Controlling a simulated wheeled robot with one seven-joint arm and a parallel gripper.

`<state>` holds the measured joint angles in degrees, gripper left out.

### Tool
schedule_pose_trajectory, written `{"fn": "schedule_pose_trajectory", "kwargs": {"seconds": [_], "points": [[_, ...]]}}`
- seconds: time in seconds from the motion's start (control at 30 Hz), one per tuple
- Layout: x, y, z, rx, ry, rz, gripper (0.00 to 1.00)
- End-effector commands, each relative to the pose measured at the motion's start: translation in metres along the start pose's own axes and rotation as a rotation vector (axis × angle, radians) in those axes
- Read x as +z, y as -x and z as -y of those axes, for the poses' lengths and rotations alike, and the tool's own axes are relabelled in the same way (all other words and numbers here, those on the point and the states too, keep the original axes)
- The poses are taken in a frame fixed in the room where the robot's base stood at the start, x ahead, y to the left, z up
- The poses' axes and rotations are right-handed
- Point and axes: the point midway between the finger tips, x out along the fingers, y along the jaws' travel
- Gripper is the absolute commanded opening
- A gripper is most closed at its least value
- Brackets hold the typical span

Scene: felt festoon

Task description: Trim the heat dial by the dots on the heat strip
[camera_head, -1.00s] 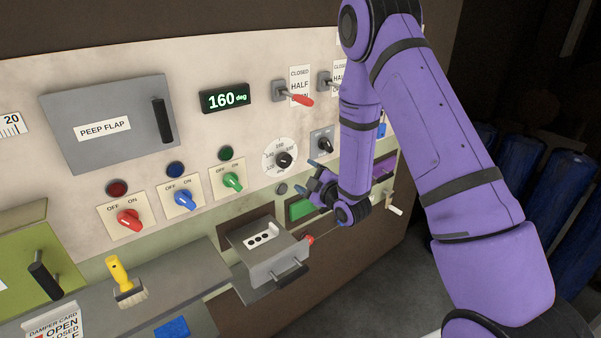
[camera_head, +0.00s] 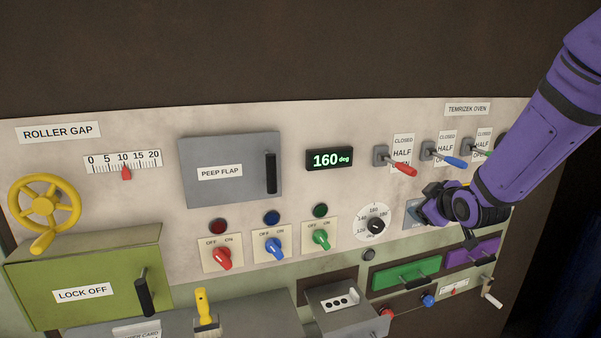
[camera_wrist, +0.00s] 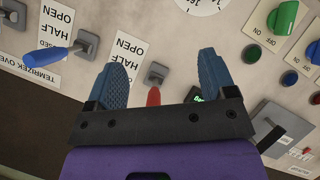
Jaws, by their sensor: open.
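The heat dial (camera_head: 371,208) is a round white plate with numbers from 120 up and a black knob (camera_head: 376,225). A bit of a white dial plate shows at the top edge of the wrist view (camera_wrist: 203,5). A white strip with dark dots (camera_head: 340,302) lies on a grey box low in the panel; I take it for the heat strip, and the dots are too small to read surely. My gripper (camera_head: 428,207) is right of the dial, near the panel, apart from the knob. In the wrist view its blue fingers (camera_wrist: 164,75) are spread and empty.
A display (camera_head: 330,159) reads 160 deg. Red (camera_head: 402,168), blue (camera_head: 453,161) and green levers stick out above my gripper. Red, blue and green switches (camera_head: 321,238) sit left of the dial. Green (camera_head: 405,274) and purple drawers with handles are below. The panel left of the dial is unobstructed by my arm.

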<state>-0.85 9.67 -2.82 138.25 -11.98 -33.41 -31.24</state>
Motion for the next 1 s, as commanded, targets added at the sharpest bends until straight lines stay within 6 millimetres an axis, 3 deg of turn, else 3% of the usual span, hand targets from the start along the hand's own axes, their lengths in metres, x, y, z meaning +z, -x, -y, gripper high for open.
{"fn": "schedule_pose_trajectory", "kwargs": {"seconds": [0.2, 0.47, 0.67, 1.0], "points": [[-0.013, 0.062, -0.014, -0.028, -0.137, 0.128, 0.77], [-0.017, 0.143, -0.015, -0.067, -0.313, 0.288, 0.77], [-0.014, 0.21, -0.005, -0.096, -0.451, 0.406, 0.77], [0.001, 0.317, 0.029, -0.147, -0.655, 0.599, 0.77]]}}
